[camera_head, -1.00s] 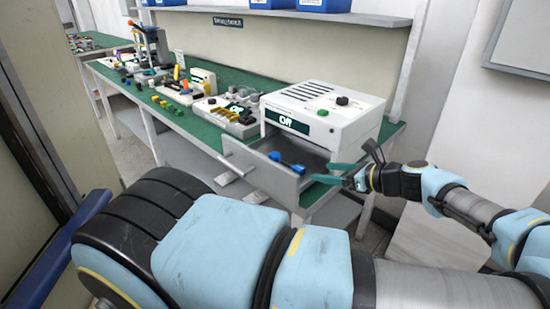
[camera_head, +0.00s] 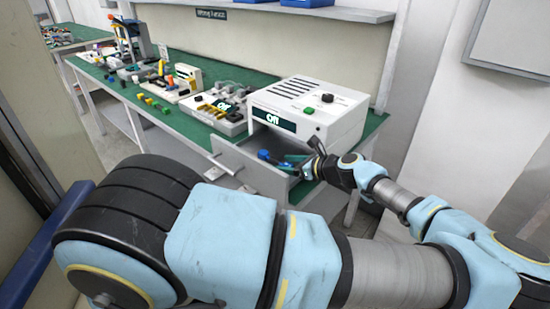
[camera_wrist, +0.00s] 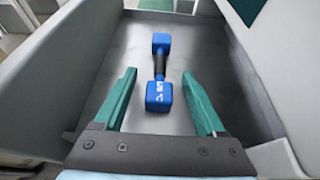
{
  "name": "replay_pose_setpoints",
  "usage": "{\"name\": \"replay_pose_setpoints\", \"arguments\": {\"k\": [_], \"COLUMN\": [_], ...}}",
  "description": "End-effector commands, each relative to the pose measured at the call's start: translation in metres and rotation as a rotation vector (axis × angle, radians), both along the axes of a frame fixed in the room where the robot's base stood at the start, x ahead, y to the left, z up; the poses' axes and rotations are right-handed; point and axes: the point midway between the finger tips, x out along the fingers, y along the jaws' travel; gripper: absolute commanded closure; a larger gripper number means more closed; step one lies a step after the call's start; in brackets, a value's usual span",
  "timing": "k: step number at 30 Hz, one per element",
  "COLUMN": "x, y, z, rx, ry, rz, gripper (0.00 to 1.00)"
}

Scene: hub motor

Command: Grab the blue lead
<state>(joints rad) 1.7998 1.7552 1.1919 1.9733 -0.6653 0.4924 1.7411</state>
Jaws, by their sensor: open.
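The blue lead (camera_wrist: 159,94) lies on the dark floor of an open drawer (camera_wrist: 98,95). It has two blue ends joined by a black middle, and the near end bears white lettering. In the head view only a blue end of the lead (camera_head: 264,155) shows clearly, inside the drawer of a white box. My gripper (camera_wrist: 160,78) has two green fingers, spread apart and empty. In the wrist view the fingers stand left and right of the lead's near end, without visible contact. In the head view my gripper (camera_head: 291,161) reaches into the drawer from the right.
The white box (camera_head: 310,108) with an "Off" display stands on a green bench (camera_head: 225,72). The drawer's grey walls rise around the lead. Small coloured parts and devices stand farther left on the bench. A shelf with blue bins runs above.

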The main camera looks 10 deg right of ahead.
Motion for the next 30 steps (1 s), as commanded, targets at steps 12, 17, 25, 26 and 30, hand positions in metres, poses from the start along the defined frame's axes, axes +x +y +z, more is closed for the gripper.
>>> {"name": "replay_pose_setpoints", "arguments": {"k": [12, 17, 25, 26, 30], "x": [0.0006, 0.0006, 0.0006, 0.0006, 0.0006], "y": [0.0006, 0.0006, 0.0005, 0.0005, 0.0005], "z": [-0.0011, -0.0011, -0.001, -0.001, -0.001], "rx": [0.0, 0.0, 0.0, 0.0, 0.0], "ry": [0.0, 0.0, 0.0, 0.0, 0.0], "rz": [0.0, 0.0, 0.0, 0.0, 0.0], "gripper": [0.48, 0.66, 0.96, 0.99, 1.0]}}
